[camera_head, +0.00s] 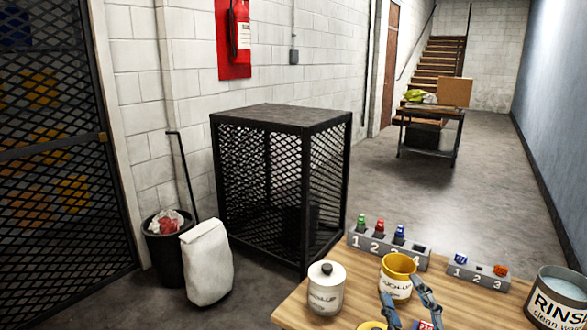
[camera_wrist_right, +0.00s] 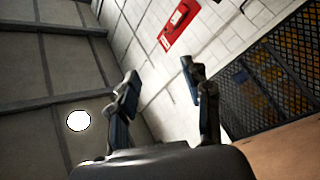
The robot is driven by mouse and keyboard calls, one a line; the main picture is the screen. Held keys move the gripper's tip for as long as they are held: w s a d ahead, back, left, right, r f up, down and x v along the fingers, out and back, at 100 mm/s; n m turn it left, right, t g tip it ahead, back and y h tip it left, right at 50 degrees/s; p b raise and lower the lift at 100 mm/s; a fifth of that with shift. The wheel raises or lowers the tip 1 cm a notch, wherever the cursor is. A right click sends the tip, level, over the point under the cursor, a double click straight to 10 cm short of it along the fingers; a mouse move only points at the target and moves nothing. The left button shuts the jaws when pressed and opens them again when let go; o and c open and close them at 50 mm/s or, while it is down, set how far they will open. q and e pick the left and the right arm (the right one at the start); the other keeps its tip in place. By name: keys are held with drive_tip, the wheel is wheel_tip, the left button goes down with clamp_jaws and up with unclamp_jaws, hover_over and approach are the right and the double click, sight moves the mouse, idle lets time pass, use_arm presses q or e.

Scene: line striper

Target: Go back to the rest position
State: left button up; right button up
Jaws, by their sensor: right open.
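My right gripper (camera_head: 405,291) shows at the bottom of the head view, in front of the yellow cup and over the wooden table (camera_head: 350,270). Its two dark blue-grey fingers are spread apart. In the right wrist view the gripper (camera_wrist_right: 160,74) is open with nothing between the fingers; wall and ceiling show behind it. The yellow cup (camera_head: 398,264) stands upright on the table, its label partly covered by a finger. My left gripper is not in view.
On the table are a white lidded can (camera_head: 326,287), a four-slot rack (camera_head: 384,249), a three-slot rack (camera_head: 468,274) and a rinse can (camera_head: 557,297). A yellow item at the bottom edge is cut off.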

drive_tip(key=s+d+f+m+g+h, duration=0.2)
drive_tip(key=s+f+m+g, duration=0.15)
drive_tip(key=f, duration=0.55)
drive_tip(key=s+d+f+m+g+h, duration=0.25)
drive_tip(key=f+g, duration=0.25)
drive_tip(key=f, duration=0.4)
drive_tip(key=s+a+f+m+g+y, duration=0.1)
drive_tip(key=s+f+m+g, duration=0.1)
drive_tip(key=s+f+g, duration=0.5)
drive_tip(key=s+a+f+m+g+y, duration=0.1)
drive_tip(key=s+a+f+g, duration=0.1)
drive_tip(key=s+f, duration=0.9)
drive_tip(key=f, duration=1.9)
drive_tip(key=s+d+f+g, duration=0.2)
drive_tip(key=s+d+f, duration=0.1)
drive_tip(key=s+f, duration=1.4)
drive_tip(key=shift+s+d, duration=0.15)
drive_tip(key=shift+s, duration=0.05)
